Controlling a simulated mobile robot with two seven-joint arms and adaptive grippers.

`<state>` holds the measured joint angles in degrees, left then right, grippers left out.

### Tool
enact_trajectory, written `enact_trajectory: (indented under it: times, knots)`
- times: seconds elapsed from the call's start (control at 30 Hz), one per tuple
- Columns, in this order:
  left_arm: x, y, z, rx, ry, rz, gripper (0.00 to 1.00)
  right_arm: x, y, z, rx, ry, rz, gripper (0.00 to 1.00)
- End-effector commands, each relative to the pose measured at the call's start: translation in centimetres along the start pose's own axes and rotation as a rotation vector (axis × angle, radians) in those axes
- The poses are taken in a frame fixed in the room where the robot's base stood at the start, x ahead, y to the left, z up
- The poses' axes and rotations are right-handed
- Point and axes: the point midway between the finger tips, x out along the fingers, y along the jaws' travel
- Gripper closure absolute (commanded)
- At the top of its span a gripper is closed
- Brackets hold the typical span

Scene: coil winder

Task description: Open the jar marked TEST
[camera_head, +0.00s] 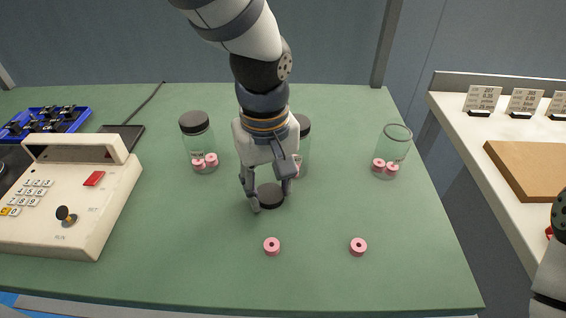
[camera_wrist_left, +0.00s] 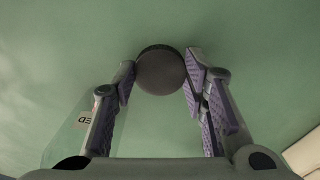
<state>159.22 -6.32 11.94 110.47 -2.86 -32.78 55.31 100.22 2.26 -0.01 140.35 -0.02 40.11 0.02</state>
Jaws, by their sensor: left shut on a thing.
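My left gripper (camera_head: 270,190) is shut on a round dark lid (camera_head: 271,196), low over the green table top; I cannot tell if the lid touches the table. In the left wrist view the lid (camera_wrist_left: 160,72) sits between the two fingertips. A glass jar without a lid (camera_head: 391,152) stands upright at the right with pink rings inside. A dark-lidded jar (camera_head: 198,140) with pink rings stands at the left. Another dark-lidded jar (camera_head: 303,135) is partly hidden behind my gripper. The jar labels are too small to read in the head view. My right gripper is out of view.
Two pink rings, one (camera_head: 272,246) and another (camera_head: 358,247), lie on the table in front. A cream keypad machine (camera_head: 75,220) and a blue tray (camera_head: 72,113) are at the left. A white side table (camera_head: 462,130) with label cards and a brown board (camera_head: 530,165) is at the right.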

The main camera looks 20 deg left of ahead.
Motion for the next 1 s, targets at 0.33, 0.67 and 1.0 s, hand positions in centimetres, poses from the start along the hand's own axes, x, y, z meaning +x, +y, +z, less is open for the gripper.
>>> enact_trajectory:
  times: [0.33,0.67,1.0]
  knots:
    - [0.2,0.0,0.0,0.000,0.004,0.003,0.94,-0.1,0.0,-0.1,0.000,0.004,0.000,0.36]
    - [0.3,0.0,0.0,0.000,0.003,0.003,0.40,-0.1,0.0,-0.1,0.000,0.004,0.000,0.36]
    - [-5.1,0.1,-0.1,0.000,0.016,0.012,0.40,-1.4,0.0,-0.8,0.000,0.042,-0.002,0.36]
